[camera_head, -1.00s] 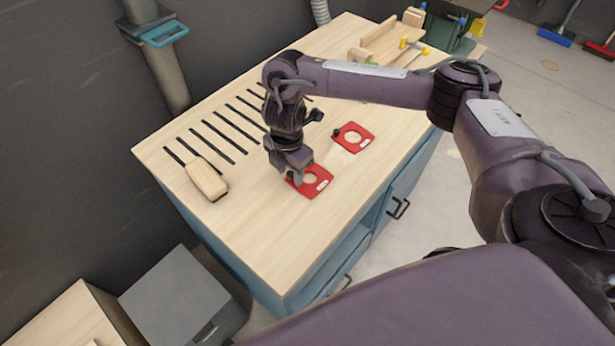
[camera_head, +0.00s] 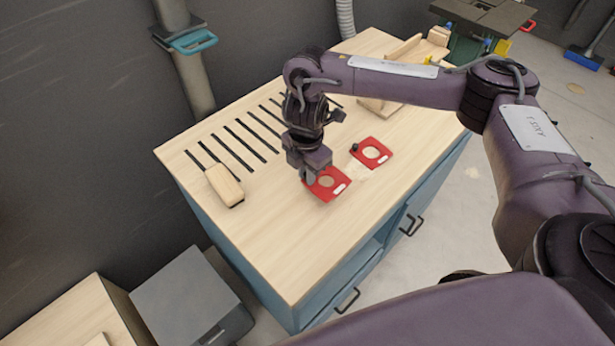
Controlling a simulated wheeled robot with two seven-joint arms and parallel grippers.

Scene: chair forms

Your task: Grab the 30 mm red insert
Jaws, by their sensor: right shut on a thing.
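Two red inserts, flat square plates with a round hole and a pale label, show on the wooden bench top (camera_head: 290,240). The nearer red insert (camera_head: 337,193) is under my right gripper (camera_head: 311,180). My right gripper points down and is shut on this insert at its far left edge. I cannot tell whether the insert is lifted clear of the bench. The other red insert (camera_head: 386,154) lies flat to the right, with a dark knob at its left corner. The size marks are too small to read. My left gripper is not in view.
A wooden block (camera_head: 224,184) lies left of the gripper, by a row of dark slots (camera_head: 245,146). Wooden pieces (camera_head: 415,48) stand at the back right. A grey box (camera_head: 190,300) stands below the bench's left side. The bench's front part is clear.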

